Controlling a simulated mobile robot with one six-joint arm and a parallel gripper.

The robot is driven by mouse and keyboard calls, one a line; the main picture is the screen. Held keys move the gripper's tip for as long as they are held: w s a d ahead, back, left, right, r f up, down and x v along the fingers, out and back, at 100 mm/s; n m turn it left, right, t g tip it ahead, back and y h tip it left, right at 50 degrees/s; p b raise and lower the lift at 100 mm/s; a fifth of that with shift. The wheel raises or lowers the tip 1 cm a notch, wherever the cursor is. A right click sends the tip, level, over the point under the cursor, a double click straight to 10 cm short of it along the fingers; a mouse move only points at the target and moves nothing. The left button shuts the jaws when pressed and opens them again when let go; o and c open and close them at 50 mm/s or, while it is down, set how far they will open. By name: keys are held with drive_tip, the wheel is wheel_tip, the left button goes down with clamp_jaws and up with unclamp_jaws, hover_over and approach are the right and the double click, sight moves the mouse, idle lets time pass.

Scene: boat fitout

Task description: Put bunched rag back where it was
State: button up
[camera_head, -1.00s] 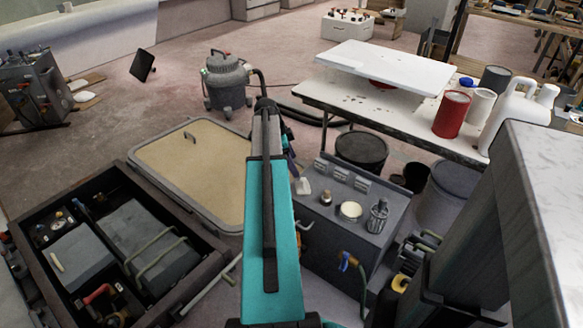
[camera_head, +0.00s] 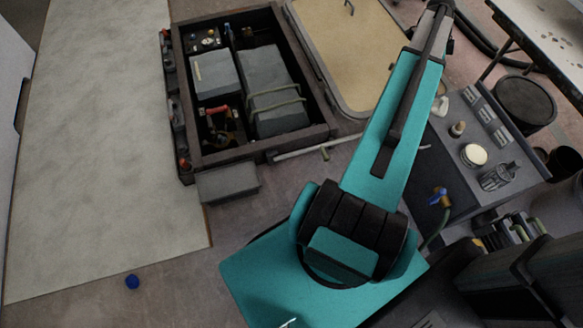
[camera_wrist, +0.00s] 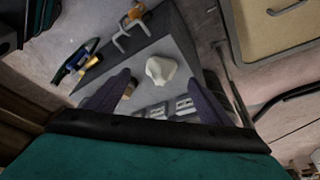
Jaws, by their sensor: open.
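A whitish crumpled lump, likely the bunched rag (camera_wrist: 160,69), shows in the wrist view on the grey cabinet top. In the head view a small white shape (camera_head: 440,105) at the cabinet's left corner, beside my arm, appears to be the same lump. My gripper (camera_wrist: 160,80) is open, its two dark purple fingers apart on either side of the lump in the picture. Nothing is held between them. I cannot tell how far the fingertips are above it. In the head view my arm hides most of the gripper.
An open equipment box (camera_head: 225,155) and a tan hatch panel (camera_head: 350,65) lie left.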

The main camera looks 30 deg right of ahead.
drive_tip(key=w+a+f+n, duration=0.5)
drive_tip(key=a+f, duration=0.2)
drive_tip(key=a, duration=0.4)
drive_tip(key=w+a+f+n+y, duration=0.1)
drive_tip(key=w+a+f+n, duration=0.5)
drive_tip(key=a, duration=0.5)
drive_tip(key=w+a+f+n, duration=0.4)
drive_tip(key=a+f, duration=0.5)
drive_tip(key=a, duration=0.3)
drive_tip(key=s+a+f+n, duration=0.2)
drive_tip(key=a+f+n, duration=0.2)
drive_tip(key=a, duration=0.5)
drive_tip(key=s+a+f+n, duration=0.3)
drive_tip(key=a, duration=0.5)
drive_tip(key=s+a+f+n, duration=0.2)
drive_tip(key=s+a+n, duration=0.1)
drive_tip(key=s+a, duration=0.2)
drive_tip(key=s+a+f+n+g, duration=0.1)
drive_tip(key=s+a+f+n, duration=0.2)
drive_tip(key=a, duration=0.4)
drive_tip(key=shift+s+a+n+y, duration=0.35)
drive_tip(key=shift+s+n, duration=0.35)
drive_tip(key=shift+s, duration=0.3)
wheel_tip(320, 180, up, 11)
drive_tip(key=s+g+p, duration=0.1)
drive_tip(key=p, duration=0.9)
drive_tip(key=shift+s+a, duration=0.3)
drive_tip(key=shift+a, duration=0.1)
